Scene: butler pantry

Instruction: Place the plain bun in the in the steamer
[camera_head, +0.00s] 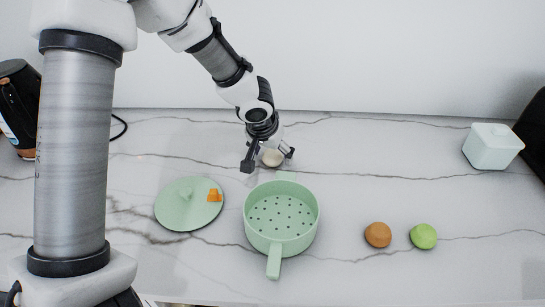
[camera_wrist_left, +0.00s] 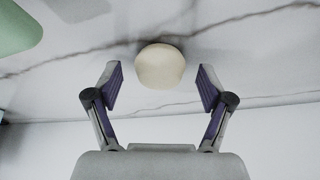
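The plain bun (camera_head: 272,157) is cream-coloured and sits on the marble counter behind the steamer. The steamer (camera_head: 281,213) is a pale green pot with a perforated, empty bottom and a handle toward the front. My left gripper (camera_head: 268,161) is over the bun in the head view. In the left wrist view the plain bun (camera_wrist_left: 160,66) appears just beyond the spread fingertips of the left gripper (camera_wrist_left: 160,88), centred between them, with gaps on both sides. My right gripper is not in view.
A green lid (camera_head: 178,208) with an orange mark lies left of the steamer. A brown bun (camera_head: 378,234) and a green bun (camera_head: 423,236) are to its right. A pale lidded box (camera_head: 491,147) stands at the far right, and a black kettle (camera_head: 20,105) at the far left.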

